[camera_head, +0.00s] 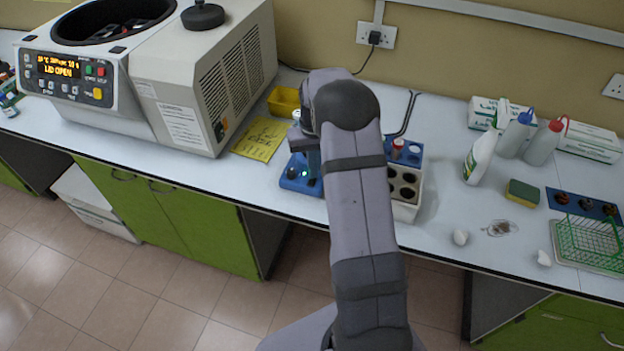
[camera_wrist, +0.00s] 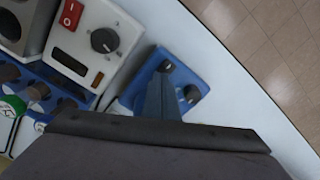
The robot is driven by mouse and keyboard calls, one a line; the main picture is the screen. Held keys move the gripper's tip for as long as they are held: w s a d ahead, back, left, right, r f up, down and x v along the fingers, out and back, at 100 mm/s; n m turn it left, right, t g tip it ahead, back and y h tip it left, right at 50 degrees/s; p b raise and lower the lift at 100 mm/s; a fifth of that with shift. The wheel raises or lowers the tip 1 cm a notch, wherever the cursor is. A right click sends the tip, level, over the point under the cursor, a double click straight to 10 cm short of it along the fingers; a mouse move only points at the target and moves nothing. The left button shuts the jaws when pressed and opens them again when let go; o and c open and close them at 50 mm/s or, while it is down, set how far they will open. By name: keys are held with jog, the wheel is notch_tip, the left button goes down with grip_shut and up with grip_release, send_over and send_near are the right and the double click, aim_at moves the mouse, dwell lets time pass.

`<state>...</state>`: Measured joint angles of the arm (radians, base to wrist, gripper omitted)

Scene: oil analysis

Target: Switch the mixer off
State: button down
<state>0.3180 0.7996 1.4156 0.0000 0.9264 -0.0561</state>
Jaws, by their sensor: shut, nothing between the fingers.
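The mixer (camera_head: 297,181) is a small blue unit on the bench, partly hidden behind my arm in the head view. A small green light glows on its front. In the wrist view the mixer (camera_wrist: 136,91) shows two dark knobs, one near its top edge (camera_wrist: 166,66) and one near its right corner (camera_wrist: 192,93). My gripper (camera_wrist: 160,82) is shut and empty, over the mixer with its tips near the upper knob. I cannot tell whether the tips touch it. In the head view the gripper is mostly hidden by my wrist.
A white box with a red rocker switch and black dial (camera_wrist: 104,40) stands close beside the mixer in the wrist view. A blue rack with vials (camera_head: 407,150) is right of my arm. A large centrifuge (camera_head: 150,85) and a yellow tray (camera_head: 284,102) are left and behind.

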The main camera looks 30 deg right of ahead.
jog(key=shift+s+f, duration=0.1)
jog(key=shift+f, duration=0.15)
jog(key=shift+r, duration=0.1)
notch_tip(320, 180, up, 7)
jog(key=p, duration=0.5)
dwell(0.6)
dwell(0.3)
